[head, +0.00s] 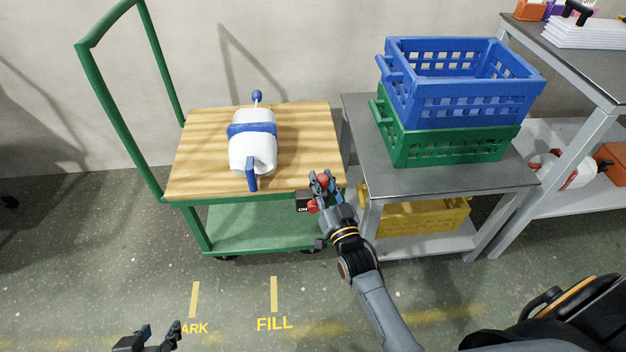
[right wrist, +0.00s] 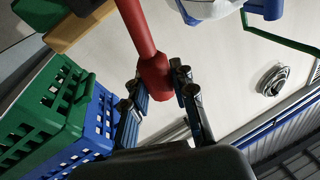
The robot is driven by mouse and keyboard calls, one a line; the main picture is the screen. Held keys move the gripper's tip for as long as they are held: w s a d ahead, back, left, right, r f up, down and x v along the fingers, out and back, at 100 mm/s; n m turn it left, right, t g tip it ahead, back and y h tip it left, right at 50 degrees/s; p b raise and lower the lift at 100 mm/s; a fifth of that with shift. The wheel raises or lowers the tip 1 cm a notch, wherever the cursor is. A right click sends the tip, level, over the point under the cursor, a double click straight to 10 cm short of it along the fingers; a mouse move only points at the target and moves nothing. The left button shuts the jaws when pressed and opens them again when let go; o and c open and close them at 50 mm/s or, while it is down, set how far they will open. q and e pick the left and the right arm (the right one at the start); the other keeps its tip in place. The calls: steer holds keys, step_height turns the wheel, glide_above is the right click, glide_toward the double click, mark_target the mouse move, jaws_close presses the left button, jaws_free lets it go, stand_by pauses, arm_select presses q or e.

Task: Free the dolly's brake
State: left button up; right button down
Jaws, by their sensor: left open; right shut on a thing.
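The dolly is a green cart with a wooden top (head: 300,140) and a green push handle (head: 150,100) at its left. At its front right corner is a dark brake box (head: 303,202) with a label reading "ON" and a red lever. My right gripper (head: 322,183) is at this lever and largely covers it in the head view. In the right wrist view, my right gripper (right wrist: 163,88) is shut on the red end of the brake lever (right wrist: 138,30). My left gripper (head: 150,338) is open and empty near the bottom edge, away from the dolly.
A white and blue container (head: 253,152) lies on the dolly top. Right of it, a grey table (head: 420,175) bears a blue crate (head: 450,98) stacked on a green crate (head: 440,147). A yellow crate (head: 430,218) is below. The floor before the dolly is clear, with yellow "FILL" marking (head: 275,323).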

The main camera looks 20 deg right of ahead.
arm_select(q)
steer(key=shift+w+r, duration=0.1)
steer(key=shift+w, duration=0.1)
arm_select(e)
steer(key=shift+s+d+f+m, duration=0.15)
steer(key=shift+d+m, duration=0.3)
steer(key=shift+m, duration=0.15)
steer(key=shift+s+d+f+m, duration=0.1)
steer(key=shift+d+m, duration=0.35)
steer(key=shift+m, duration=0.15)
steer(key=shift+h, duration=0.4)
steer(key=c, duration=1.1)
jaws_free()
arm_select(q)
steer(key=shift+d, duration=0.1)
arm_select(e)
steer(key=shift+o, duration=0.2)
arm_select(q)
steer(key=shift+w+r, duration=0.1)
steer(key=shift+w, duration=0.05)
arm_select(e)
steer(key=shift+f, duration=0.1)
steer(key=s+f, duration=0.2)
steer(key=s, duration=0.9)
steer(key=shift+s+a+f, duration=0.15)
steer(key=shift+s+a, duration=0.2)
steer(key=shift+a, duration=0.1)
steer(key=shift+a, duration=0.1)
